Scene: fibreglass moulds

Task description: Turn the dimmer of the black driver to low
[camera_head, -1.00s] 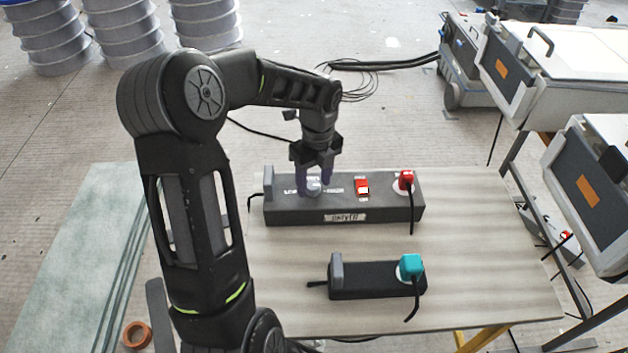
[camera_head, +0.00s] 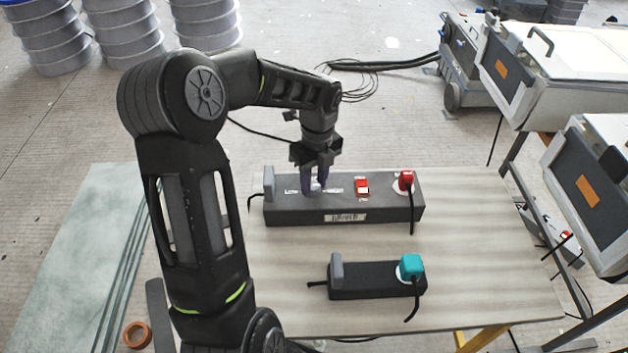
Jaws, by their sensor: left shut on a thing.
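The black driver (camera_head: 290,211) is the larger dark box at the back of the table. It has a red rocker switch (camera_head: 362,187), a red plug (camera_head: 406,181) and a pale label on its front. White markings lie on its top on both sides of the dimmer. My left gripper (camera_head: 316,188) points down on the dimmer with its fingers shut on the knob. The fingers hide most of the knob, so I cannot read its pointer. My right gripper is not in view.
A smaller black box (camera_head: 375,282) with a teal plug (camera_head: 410,267) sits nearer on the table (camera_head: 480,230). The table is bare to the right of both boxes. Grey machines (camera_head: 560,75) stand at the right. An orange ring (camera_head: 136,335) lies at lower left.

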